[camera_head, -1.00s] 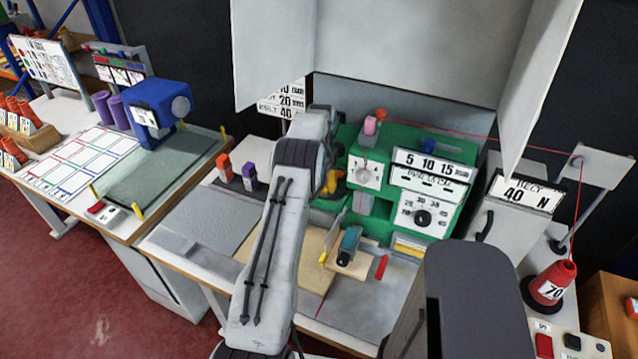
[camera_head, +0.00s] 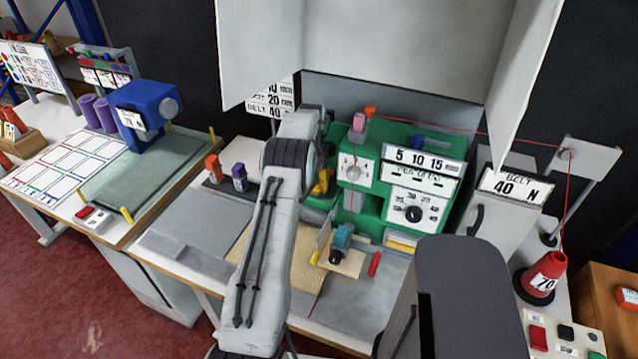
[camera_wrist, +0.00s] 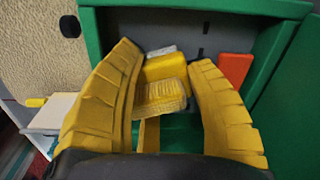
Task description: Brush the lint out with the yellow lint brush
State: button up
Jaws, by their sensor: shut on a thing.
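My gripper (camera_wrist: 163,62) has yellow ridged fingers and is shut on the yellow lint brush (camera_wrist: 160,97), whose ribbed block and narrow handle show between them in the wrist view. A small pale grey piece (camera_wrist: 162,50) shows at the brush's far end; I cannot tell whether it is bristle or lint. The gripper is at a recess of the green binding machine (camera_wrist: 293,85). In the head view, the yellow fingers (camera_head: 322,183) show at the left side of the green machine (camera_head: 372,205), and my arm hides most of the gripper and the brush.
An orange-red block (camera_wrist: 235,68) stands just right of the fingers in the recess. A small board with a teal-and-black part (camera_head: 341,240) lies in front of the machine. Red thread (camera_head: 470,131) runs from the machine's top to a cone (camera_head: 545,275) at right. Orange (camera_head: 214,168) and purple (camera_head: 240,177) spools stand left.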

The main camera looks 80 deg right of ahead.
jog(key=shift+w+d, duration=0.2)
jog(key=shift+w, duration=0.55)
jog(key=shift+s+a+f+b, duration=0.1)
jog(key=shift+s+a+b, duration=0.1)
jog(key=shift+s, duration=0.5)
jog(key=shift+s+a+b, duration=0.2)
jog(key=shift+s+b, duration=0.05)
jog(key=shift+s, duration=0.45)
jog(key=shift+s+a+f+b, duration=0.1)
jog(key=shift+s+a+b, duration=0.1)
jog(key=shift+s, duration=0.5)
jog(key=shift+w+d+r+p, duration=0.1)
jog(key=shift+w+d+p, duration=0.15)
jog(key=shift+w, duration=0.45)
jog(key=shift+w+d+r+p, duration=0.15)
jog(key=shift+w+p, duration=0.1)
jog(key=shift+w, duration=0.5)
jog(key=shift+w+d+f+p, duration=0.1)
jog(key=shift+w+d+p, duration=0.15)
jog(key=shift+w, duration=0.45)
jog(key=shift+r, duration=0.15)
jog(key=shift+r+p, duration=2.05)
jog(key=shift+r, duration=0.9)
jog(key=shift+r, duration=0.1)
jog(key=shift+r+p, duration=1.3)
jog(key=shift+r, duration=0.15)
jog(key=shift+f+b, duration=0.3)
